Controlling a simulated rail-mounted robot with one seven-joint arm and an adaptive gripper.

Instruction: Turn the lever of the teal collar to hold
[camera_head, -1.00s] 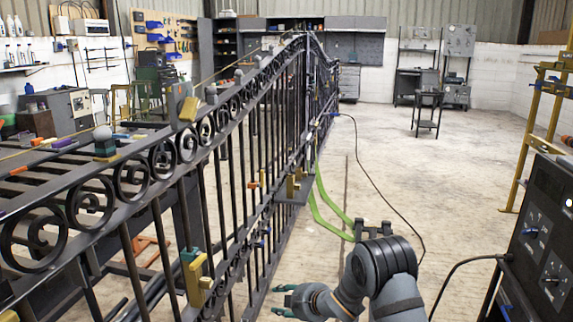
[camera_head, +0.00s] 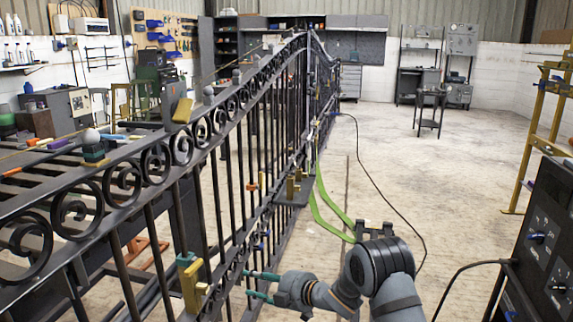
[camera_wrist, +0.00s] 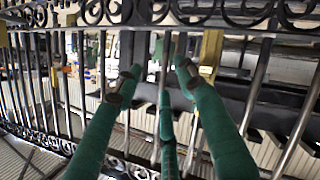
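The teal collar (camera_head: 186,261) sits on an upright bar of the black gate (camera_head: 146,208), at the lower left of the head view. A brass part (camera_head: 191,288) hangs right below and beside it, perhaps its lever. My gripper (camera_head: 249,284) is open, right of the collar, with its teal fingers pointing left at the gate bars. A gap remains between fingers and brass part in the head view. In the wrist view my gripper (camera_wrist: 158,80) has its teal fingers spread in front of the bars. A brass piece (camera_wrist: 210,50) shows beyond the right finger; I cannot tell which fitting it is.
More brass fittings (camera_head: 291,188) and small orange and blue pieces sit along the gate. A grey-topped post cap (camera_head: 92,148) stands on the near rail. Green straps (camera_head: 330,215) lie by the gate. A dark control panel (camera_head: 541,250) stands at right. The floor between is mostly clear.

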